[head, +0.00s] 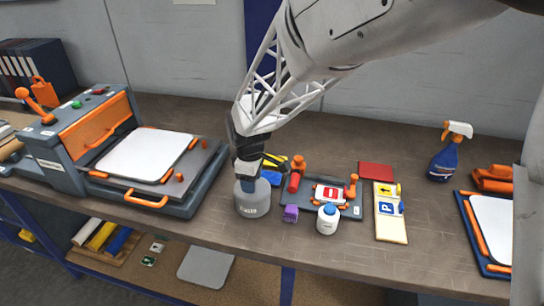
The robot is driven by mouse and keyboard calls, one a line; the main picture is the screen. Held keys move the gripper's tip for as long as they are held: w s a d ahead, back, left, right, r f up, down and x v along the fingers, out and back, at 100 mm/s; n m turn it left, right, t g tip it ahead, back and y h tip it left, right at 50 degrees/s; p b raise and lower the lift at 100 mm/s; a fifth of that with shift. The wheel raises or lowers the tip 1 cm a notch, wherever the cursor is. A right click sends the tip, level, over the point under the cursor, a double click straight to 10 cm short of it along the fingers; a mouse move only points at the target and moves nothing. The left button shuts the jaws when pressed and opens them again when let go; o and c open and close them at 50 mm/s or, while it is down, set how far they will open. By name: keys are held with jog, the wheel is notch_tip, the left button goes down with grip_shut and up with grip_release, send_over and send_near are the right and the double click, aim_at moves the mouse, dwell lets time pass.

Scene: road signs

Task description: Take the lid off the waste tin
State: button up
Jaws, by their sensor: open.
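The waste tin (252,204) is a grey round can marked with light lettering, standing near the front of the bench, left of the middle. Its top is partly hidden by my gripper (247,180), which points down from above. The lid's edge cannot be made out clearly. My gripper is open at the top of the tin, with no visible gap to it.
A large press (110,150) with orange trim stands to the left. A spray bottle (447,157) stands farther right.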

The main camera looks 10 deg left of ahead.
grip_shut()
jog(key=shift+r, duration=0.15)
dwell(0.4)
jog(key=shift+r, duration=0.5)
jog(key=shift+s+d+r, duration=0.1)
jog(key=shift+s+r, duration=0.05)
jog(key=shift+r, duration=0.45)
jog(key=shift+s+d+r, duration=0.1)
jog(key=shift+s+r, duration=0.05)
jog(key=shift+r, duration=0.45)
jog(key=s+d+r, duration=0.1)
jog(key=s+d, duration=0.8)
jog(key=s, duration=0.3)
jog(key=shift+s+r, duration=0.15)
jog(key=shift+s, duration=0.05)
